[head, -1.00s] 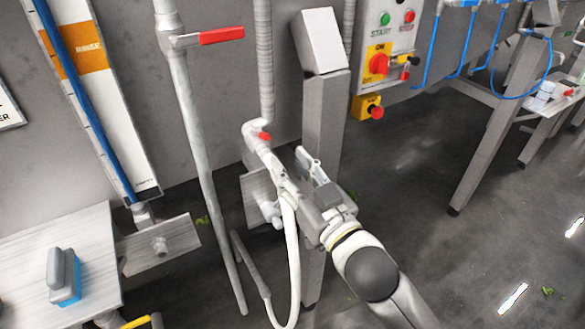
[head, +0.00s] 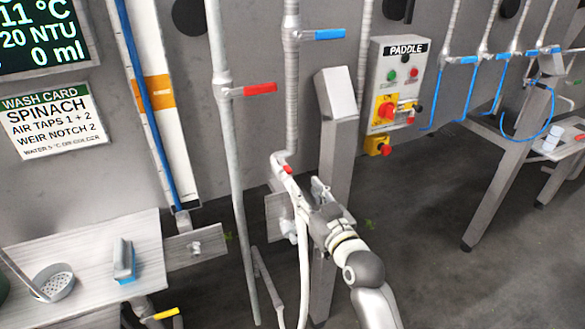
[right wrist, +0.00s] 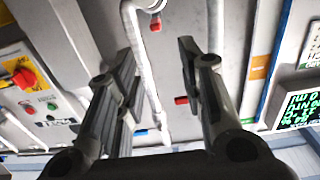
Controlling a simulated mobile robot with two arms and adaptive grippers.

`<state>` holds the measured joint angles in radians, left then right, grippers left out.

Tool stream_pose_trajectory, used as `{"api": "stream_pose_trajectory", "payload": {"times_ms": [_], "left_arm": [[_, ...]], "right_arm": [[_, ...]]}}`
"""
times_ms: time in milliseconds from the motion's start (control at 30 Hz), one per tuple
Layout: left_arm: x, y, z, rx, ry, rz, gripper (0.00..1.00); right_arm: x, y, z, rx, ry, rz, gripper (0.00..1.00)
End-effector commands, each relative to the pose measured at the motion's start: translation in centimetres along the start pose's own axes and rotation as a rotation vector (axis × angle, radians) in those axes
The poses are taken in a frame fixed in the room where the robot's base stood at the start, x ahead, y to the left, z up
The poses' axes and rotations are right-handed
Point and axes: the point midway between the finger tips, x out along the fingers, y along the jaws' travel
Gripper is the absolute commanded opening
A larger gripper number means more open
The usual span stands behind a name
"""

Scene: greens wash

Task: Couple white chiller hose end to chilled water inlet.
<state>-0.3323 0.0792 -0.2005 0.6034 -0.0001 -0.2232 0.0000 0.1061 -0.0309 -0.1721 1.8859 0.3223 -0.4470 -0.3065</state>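My right gripper (head: 303,193) is in front of the lower end of a grey pipe, left of the slanted-top post. In the right wrist view its two fingers (right wrist: 160,75) are spread, with nothing held between them. The pipe with the blue handle (head: 292,100) bends at an elbow (head: 278,160) to a fitting with a red piece (head: 287,169), just beyond the fingers. The fitting also shows in the right wrist view (right wrist: 155,22). The white hose (head: 303,270) hangs below my gripper; whether its upper end is joined to the fitting is hidden. My left gripper is not in view.
A pipe with a red handle (head: 232,130) runs down left of my gripper. The grey post (head: 338,150) stands close on its right, with the paddle control box (head: 397,80) beyond. A bench (head: 90,250) with a brush and strainer is at left.

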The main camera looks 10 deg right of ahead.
Motion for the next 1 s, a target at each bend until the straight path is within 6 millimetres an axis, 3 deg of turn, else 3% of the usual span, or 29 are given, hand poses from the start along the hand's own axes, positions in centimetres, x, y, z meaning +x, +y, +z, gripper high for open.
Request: {"api": "stream_pose_trajectory", "payload": {"times_ms": [133, 300, 400, 800, 1000], "left_arm": [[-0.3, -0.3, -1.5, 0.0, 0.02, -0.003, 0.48], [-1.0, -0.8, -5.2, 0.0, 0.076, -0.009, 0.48], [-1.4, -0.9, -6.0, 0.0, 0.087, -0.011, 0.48], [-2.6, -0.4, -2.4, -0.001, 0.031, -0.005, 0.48], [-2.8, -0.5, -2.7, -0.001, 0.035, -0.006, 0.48]], "right_arm": [[0.8, 0.1, 0.0, 0.002, 0.0, 0.001, 0.36], [2.6, 0.0, -0.2, 0.001, 0.0, 0.0, 0.36], [4.0, 0.0, -0.2, 0.001, 0.0, 0.0, 0.36], [8.9, 0.0, -0.1, 0.0, 0.0, 0.0, 0.36], [10.4, 0.0, 0.0, 0.0, 0.0, 0.0, 0.36]]}}
